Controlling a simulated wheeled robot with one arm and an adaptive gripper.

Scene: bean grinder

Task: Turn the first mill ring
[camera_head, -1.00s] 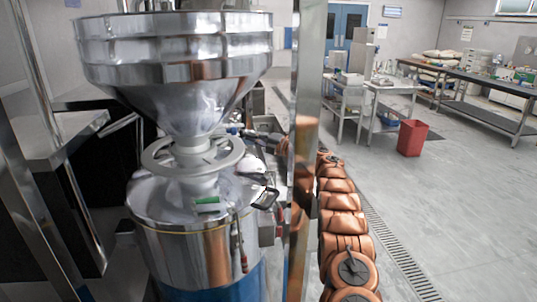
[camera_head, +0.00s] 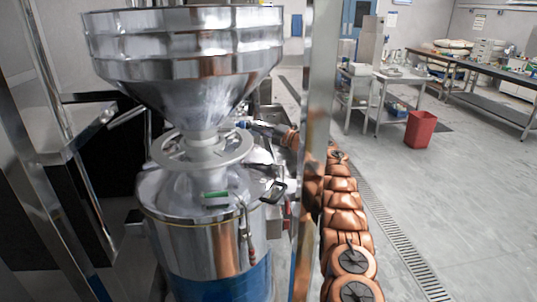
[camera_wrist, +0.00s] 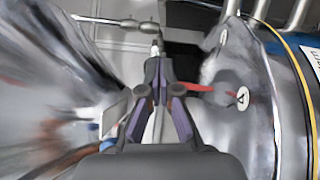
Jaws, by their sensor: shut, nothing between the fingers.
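The mill is a shiny steel drum (camera_head: 205,245) with a wide steel hopper (camera_head: 185,75) above it. The mill ring is a flat grey ring (camera_head: 168,163) around the narrow neck between them. My gripper (camera_head: 243,125) shows small and dark just right of the neck, slightly above the ring's right rim; contact cannot be told. In the wrist view my gripper (camera_wrist: 157,68) is shut and empty, its dark fingers meeting at the tips. There the hopper (camera_wrist: 45,75) fills the left and the drum (camera_wrist: 250,85) the right. I cannot surely pick out the ring there.
A steel post (camera_head: 312,130) stands right of the mill, crossing in front of my arm. A black handle (camera_head: 275,192) sticks out of the drum's right side. A metal frame (camera_head: 60,150) stands at left. Open floor lies right, with a red bin (camera_head: 419,129) and benches behind.

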